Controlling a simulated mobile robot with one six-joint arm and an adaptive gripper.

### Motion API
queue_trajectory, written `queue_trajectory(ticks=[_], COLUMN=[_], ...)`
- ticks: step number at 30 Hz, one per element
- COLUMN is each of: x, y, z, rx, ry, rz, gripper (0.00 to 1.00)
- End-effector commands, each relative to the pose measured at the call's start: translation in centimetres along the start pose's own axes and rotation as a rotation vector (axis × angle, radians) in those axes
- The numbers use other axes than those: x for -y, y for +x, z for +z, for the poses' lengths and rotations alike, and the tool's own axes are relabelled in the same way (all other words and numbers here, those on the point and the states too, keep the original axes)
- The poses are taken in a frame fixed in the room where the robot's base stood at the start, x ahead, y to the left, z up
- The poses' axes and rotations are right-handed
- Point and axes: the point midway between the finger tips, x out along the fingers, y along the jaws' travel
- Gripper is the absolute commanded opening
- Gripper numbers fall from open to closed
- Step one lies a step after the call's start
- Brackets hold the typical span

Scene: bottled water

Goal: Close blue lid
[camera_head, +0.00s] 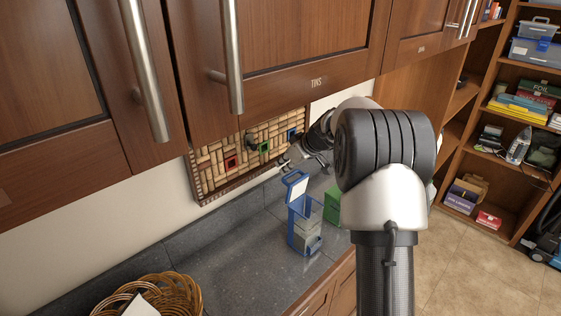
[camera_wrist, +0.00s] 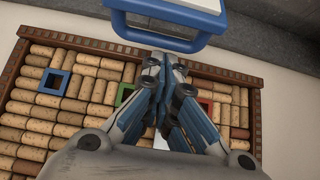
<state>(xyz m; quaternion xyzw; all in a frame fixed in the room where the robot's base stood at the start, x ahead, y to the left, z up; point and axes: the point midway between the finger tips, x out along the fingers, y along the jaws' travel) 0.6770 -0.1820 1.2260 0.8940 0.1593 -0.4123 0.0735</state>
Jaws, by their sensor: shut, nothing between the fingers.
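The blue-framed box (camera_head: 304,233) stands on the dark grey counter, with grey contents showing through its clear side. Its blue lid (camera_head: 296,186) is raised, tilted up at the back left of the box. In the wrist view the blue lid's frame (camera_wrist: 165,41) crosses the top of the picture, with a white panel inside it. My gripper (camera_head: 285,163) is near the cork board, just above and left of the raised lid. In the wrist view my gripper (camera_wrist: 163,65) is shut and empty, its fingertips close to the lid's blue edge. I cannot tell if they touch.
A green box (camera_head: 332,206) stands right beside the blue one, partly hidden by my arm. A cork board (camera_head: 214,165) with coloured square frames is on the wall behind. Wooden cabinets (camera_head: 290,45) hang above. A wicker basket (camera_head: 152,296) sits front left; the counter between is clear.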

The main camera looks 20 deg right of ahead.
Motion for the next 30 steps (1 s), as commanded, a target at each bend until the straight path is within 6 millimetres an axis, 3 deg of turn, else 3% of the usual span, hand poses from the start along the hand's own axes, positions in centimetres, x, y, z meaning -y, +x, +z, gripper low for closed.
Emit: queue_trajectory(ticks=[30], x=[-0.11], y=[-0.60], z=[0.74], rx=[-0.073], ry=[0.001], rz=[0.001], gripper=[0.00])
